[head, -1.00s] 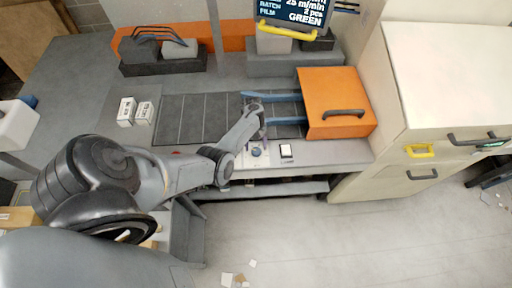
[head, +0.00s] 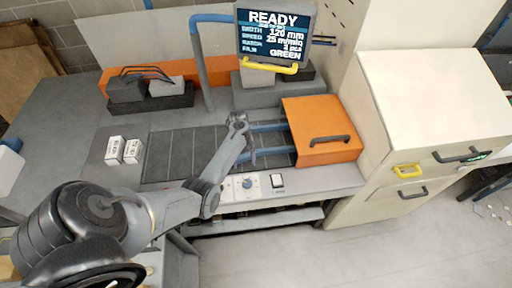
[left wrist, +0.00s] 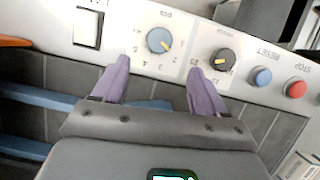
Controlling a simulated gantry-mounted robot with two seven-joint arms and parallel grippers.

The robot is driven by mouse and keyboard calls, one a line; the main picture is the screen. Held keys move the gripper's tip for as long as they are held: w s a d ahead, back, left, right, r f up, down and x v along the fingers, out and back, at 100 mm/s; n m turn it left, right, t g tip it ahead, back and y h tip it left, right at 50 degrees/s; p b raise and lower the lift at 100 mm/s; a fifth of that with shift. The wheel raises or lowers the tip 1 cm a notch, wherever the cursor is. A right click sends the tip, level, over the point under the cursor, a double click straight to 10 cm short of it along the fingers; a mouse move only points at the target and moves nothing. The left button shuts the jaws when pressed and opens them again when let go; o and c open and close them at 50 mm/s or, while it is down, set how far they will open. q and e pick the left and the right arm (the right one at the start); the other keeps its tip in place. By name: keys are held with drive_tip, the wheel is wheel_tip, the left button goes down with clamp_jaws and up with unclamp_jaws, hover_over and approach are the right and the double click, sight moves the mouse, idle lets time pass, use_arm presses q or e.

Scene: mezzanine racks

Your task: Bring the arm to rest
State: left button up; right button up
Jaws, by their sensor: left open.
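My left arm (head: 160,212) comes in from the lower left and reaches over the dark roller bed (head: 185,152). Its wrist end (head: 237,122) is above the bed, left of the orange box. In the left wrist view my left gripper (left wrist: 158,72) is open, with two purple fingers apart and nothing between them. The fingertips lie over the edge of the control panel (left wrist: 185,48) in that picture; I cannot tell whether they touch it. The fingers are hard to make out in the head view. My right gripper is not in view.
The panel has a blue knob (left wrist: 159,40), a black knob (left wrist: 222,62), a blue button (left wrist: 261,76) and a red button (left wrist: 296,88). An orange hood (head: 318,118) stands right of the bed. A screen (head: 272,35) reads READY.

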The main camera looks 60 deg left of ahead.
use_arm(q)
drive_tip(key=s+f+g, duration=0.1)
drive_tip(key=s+f, duration=0.1)
drive_tip(key=s, duration=0.2)
drive_tip(key=s+d+f+g+p, duration=0.1)
drive_tip(key=s+f, duration=0.1)
drive_tip(key=s, duration=0.2)
drive_tip(key=s+f+p, duration=0.1)
drive_tip(key=s, duration=0.4)
drive_tip(key=shift+d+f+g+y, duration=0.2)
drive_tip(key=shift+f+g+y, duration=0.2)
drive_tip(key=s+d+m+g+y+p, duration=0.1)
drive_tip(key=s+d+m+y, duration=0.15)
drive_tip(key=s, duration=0.35)
drive_tip(key=s+d+r+m+t+y+p, duration=0.2)
drive_tip(key=d+r+m, duration=0.45)
drive_tip(key=d, duration=0.35)
drive_tip(key=w+d+r+m+t, duration=0.3)
drive_tip(key=d+r, duration=0.5)
drive_tip(key=r, duration=0.1)
drive_tip(key=w+d+r+m+t+h, duration=0.1)
drive_tip(key=w+d+r+m+t, duration=0.2)
drive_tip(key=d+r, duration=0.5)
drive_tip(key=shift+w+r+m+t+p, duration=0.3)
drive_tip(key=shift+r+m+t, duration=0.05)
drive_tip(key=shift+m+t, duration=0.15)
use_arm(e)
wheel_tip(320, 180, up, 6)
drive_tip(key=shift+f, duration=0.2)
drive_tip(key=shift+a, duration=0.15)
